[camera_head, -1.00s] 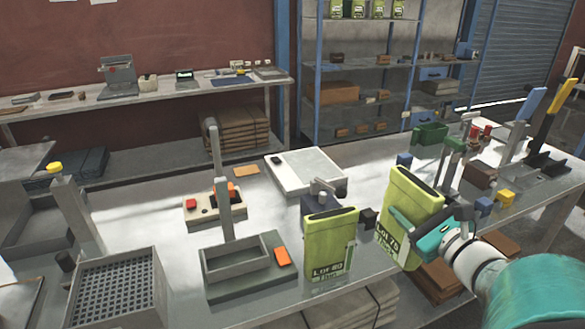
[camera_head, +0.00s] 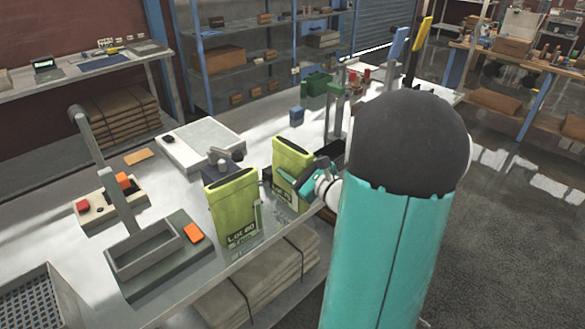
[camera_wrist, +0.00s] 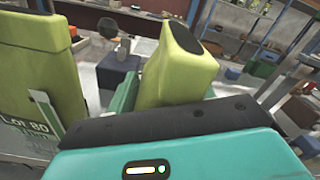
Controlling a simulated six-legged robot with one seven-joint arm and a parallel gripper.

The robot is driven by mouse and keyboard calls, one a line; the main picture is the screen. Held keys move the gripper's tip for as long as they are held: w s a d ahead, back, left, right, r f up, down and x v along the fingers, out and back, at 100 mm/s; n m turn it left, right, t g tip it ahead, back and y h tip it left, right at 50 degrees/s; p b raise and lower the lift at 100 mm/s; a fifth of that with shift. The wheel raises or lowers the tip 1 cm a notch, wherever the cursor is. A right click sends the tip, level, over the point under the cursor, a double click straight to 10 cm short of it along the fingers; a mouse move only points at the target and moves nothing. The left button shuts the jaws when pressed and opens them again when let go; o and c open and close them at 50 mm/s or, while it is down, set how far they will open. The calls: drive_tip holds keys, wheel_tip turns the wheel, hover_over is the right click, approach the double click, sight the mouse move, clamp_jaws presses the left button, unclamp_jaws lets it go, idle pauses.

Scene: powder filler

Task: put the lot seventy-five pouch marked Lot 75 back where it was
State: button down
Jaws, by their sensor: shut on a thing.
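The pouch marked Lot 75 (camera_head: 291,165) is yellow-green with a dark top. Its label is mostly covered now; it read Lot 75 a second ago. My gripper (camera_head: 300,180) is shut on it from the right, at the worktop's front side. In the wrist view the held pouch (camera_wrist: 175,72) leans in the picture above my teal gripper body. A similar pouch marked Lot 80 (camera_head: 231,202) stands to its left, apart from it in the head view. I cannot tell whether the Lot 75 pouch's base touches the worktop.
A dark block with a grey knob (camera_head: 222,160) is behind the pouches. A grey tray stand with an orange button (camera_head: 193,233) is left, and a white flat scale (camera_head: 205,142) behind. A green bin (camera_head: 317,83) is farther back. Folded sacks (camera_head: 255,280) lie below the worktop.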

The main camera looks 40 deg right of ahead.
drive_tip(key=shift+f, duration=0.6)
drive_tip(key=c, duration=0.6)
unclamp_jaws()
